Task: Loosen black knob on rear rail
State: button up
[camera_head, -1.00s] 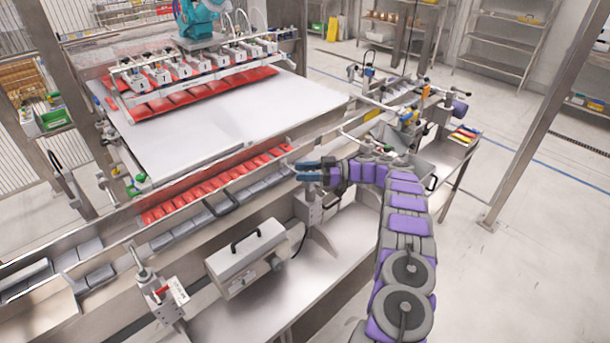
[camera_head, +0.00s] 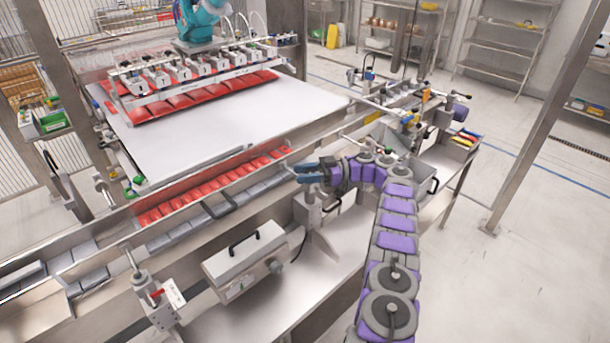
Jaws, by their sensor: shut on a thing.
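My gripper (camera_head: 306,172) has blue fingers and reaches in from the right, at the rail (camera_head: 268,183) beside the long channel, above a grey post bracket (camera_head: 310,212). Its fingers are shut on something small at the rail. The fingers hide most of it, and I cannot make out its shape or colour. No black knob shows clearly at the fingertips. My purple and grey arm runs from the lower right up to the gripper.
Red packs (camera_head: 205,190) fill the channel left of my gripper. A grey box with a black handle (camera_head: 245,255) and a clamp post (camera_head: 150,290) stand in front. Metal bars and fittings (camera_head: 405,110) stand behind my arm. The floor at right is clear.

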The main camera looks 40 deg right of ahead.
jog(key=shift+w+r, duration=0.1)
jog(key=shift+r, duration=0.05)
jog(key=o, duration=0.7)
jog(key=shift+o, duration=1.3)
jog(key=shift+d, duration=0.2)
jog(key=shift+a, duration=0.15)
